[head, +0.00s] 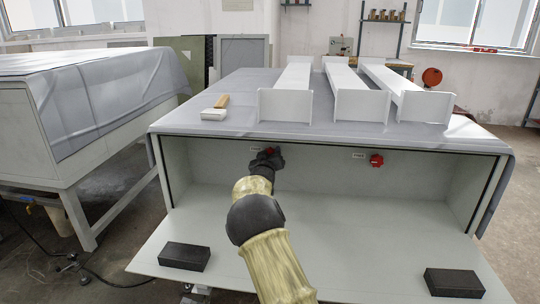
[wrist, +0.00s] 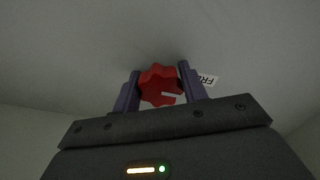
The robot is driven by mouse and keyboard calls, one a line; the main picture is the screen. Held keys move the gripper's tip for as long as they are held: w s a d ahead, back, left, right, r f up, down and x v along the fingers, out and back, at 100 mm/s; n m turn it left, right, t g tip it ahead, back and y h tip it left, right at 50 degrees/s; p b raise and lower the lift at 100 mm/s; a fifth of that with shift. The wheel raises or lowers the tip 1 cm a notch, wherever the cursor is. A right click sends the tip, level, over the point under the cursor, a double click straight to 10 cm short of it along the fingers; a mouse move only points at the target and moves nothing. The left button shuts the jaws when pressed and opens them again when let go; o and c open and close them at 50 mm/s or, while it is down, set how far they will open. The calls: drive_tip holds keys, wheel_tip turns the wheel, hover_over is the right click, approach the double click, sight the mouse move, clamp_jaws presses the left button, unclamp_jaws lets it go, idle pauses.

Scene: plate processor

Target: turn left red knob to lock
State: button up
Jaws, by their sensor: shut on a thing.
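The left red knob (head: 270,151) sits on the back wall inside the open cabinet, mostly hidden behind my gripper in the head view. In the wrist view the red knob (wrist: 161,86) shows its scalloped edge and a white pointer mark pointing to the right. My gripper (wrist: 159,88) is shut on it, with one finger on each side. In the head view my gripper (head: 267,157) reaches into the cabinet at the left knob. A white label (wrist: 208,80), partly hidden by the right finger, reads "FR...". The right red knob (head: 376,161) is apart from my gripper.
The cabinet's lowered front panel (head: 330,270) holds a black block (head: 185,257) at left and another (head: 454,283) at right. White beams (head: 291,95) and a brush (head: 215,108) lie on the cabinet top. A covered table (head: 60,110) stands to the left.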

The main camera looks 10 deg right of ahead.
drive_tip(key=shift+r+m, duration=0.1)
drive_tip(key=shift+m, duration=0.2)
drive_tip(key=shift+a+m+p, duration=0.25)
drive_tip(key=shift+m+p, duration=0.15)
drive_tip(key=shift+m, duration=0.4)
drive_tip(key=m, duration=0.6)
drive_tip(key=shift+d+f, duration=0.2)
drive_tip(key=m+b, duration=0.1)
drive_tip(key=m, duration=0.3)
drive_tip(key=shift+f+m, duration=0.1)
drive_tip(key=shift+m, duration=0.3)
drive_tip(key=m+b, duration=0.1)
drive_tip(key=m, duration=0.3)
drive_tip(key=shift+a+m+b, duration=0.1)
drive_tip(key=shift+m+b, duration=0.3)
